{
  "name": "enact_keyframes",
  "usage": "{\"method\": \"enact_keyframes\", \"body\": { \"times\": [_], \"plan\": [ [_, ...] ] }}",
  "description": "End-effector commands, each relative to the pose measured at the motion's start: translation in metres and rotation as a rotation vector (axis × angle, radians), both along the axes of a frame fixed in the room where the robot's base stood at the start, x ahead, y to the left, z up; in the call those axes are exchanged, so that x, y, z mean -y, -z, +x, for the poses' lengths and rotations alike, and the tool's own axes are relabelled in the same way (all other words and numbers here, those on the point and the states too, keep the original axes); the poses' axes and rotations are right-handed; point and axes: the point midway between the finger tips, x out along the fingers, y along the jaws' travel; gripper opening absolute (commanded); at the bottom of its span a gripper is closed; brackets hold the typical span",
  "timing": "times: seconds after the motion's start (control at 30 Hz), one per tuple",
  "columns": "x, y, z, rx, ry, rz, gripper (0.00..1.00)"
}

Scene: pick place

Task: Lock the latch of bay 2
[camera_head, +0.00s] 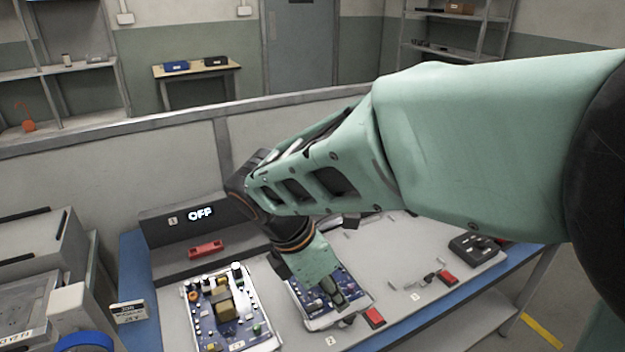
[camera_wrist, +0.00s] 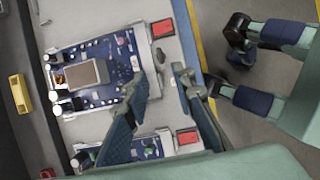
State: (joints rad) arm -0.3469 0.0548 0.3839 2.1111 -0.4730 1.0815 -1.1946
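The bay labelled 2 (camera_head: 330,341) holds a blue circuit board (camera_head: 318,304) on a light tray, in the middle of the bench. My gripper (camera_head: 338,297) is over its front part and hides much of it. A small latch fitting (camera_head: 347,321) shows at the board's front edge, beside a red block (camera_head: 374,317). In the wrist view this board (camera_wrist: 112,88) is at upper left. My gripper (camera_wrist: 160,72) is open, fingers apart, with a small grey latch part (camera_wrist: 154,87) seen between them. I cannot tell the latch's position or whether the fingers touch it.
Another board (camera_head: 222,312) lies to the left. The bay to the right has an empty surface, a small latch and a red block (camera_head: 447,277). A black box with knobs (camera_head: 476,248) stands at the right end. A panel at the back reads OFF (camera_head: 200,213).

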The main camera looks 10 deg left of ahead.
Motion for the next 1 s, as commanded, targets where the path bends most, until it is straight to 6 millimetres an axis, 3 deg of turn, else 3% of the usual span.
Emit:
{"method": "enact_keyframes", "body": {
  "times": [0.2, 0.4, 0.87, 1.0],
  "plan": [
    [0.015, 0.045, 0.008, -0.007, 0.005, -0.001, 0.24],
    [0.025, 0.072, 0.015, -0.006, 0.007, 0.001, 0.24],
    [0.029, 0.083, 0.019, -0.004, 0.007, 0.002, 0.24],
    [0.029, 0.083, 0.019, -0.004, 0.007, 0.002, 0.1]
  ]
}}
